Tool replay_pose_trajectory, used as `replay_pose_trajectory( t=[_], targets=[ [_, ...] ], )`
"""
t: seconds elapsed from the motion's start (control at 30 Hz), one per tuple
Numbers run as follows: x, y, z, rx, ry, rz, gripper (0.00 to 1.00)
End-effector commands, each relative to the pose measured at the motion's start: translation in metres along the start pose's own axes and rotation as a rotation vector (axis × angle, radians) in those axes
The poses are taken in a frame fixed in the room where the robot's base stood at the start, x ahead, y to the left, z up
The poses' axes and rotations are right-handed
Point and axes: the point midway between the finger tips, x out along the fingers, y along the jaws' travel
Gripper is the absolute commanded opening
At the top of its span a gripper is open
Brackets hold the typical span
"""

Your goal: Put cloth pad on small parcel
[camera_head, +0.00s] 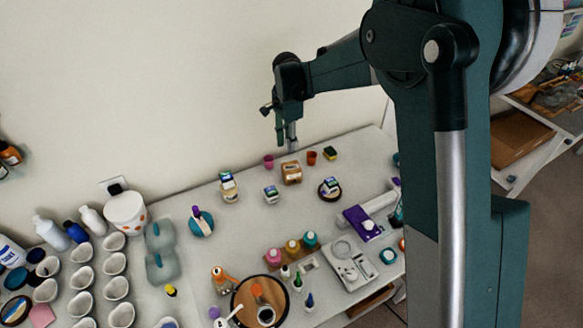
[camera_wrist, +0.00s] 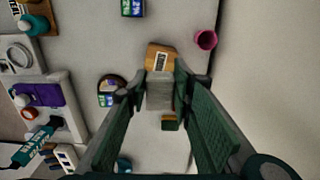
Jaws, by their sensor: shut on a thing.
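The small parcel (camera_head: 291,174) is a brown box with a pale label, standing on the white table near its back edge. In the wrist view the parcel (camera_wrist: 157,53) shows just beyond my fingertips. My gripper (camera_head: 289,137) points down above the table, over the parcel's area. In the wrist view my gripper (camera_wrist: 160,88) is shut on a grey-white block, which I take as the cloth pad (camera_wrist: 160,95). The pad overlaps the near edge of the parcel in that view and looks held above it. Whether they touch cannot be told.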

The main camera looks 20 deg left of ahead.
Motion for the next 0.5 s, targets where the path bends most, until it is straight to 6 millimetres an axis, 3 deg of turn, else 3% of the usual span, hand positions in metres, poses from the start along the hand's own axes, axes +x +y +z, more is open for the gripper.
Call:
replay_pose_trajectory(
  t=[0.23,0.5],
  targets=[
    [0.01,0.0,0.0,0.0,0.0,0.0,0.14],
    [0.045,0.0,0.0,0.0,0.0,0.0,0.14]
  ],
)
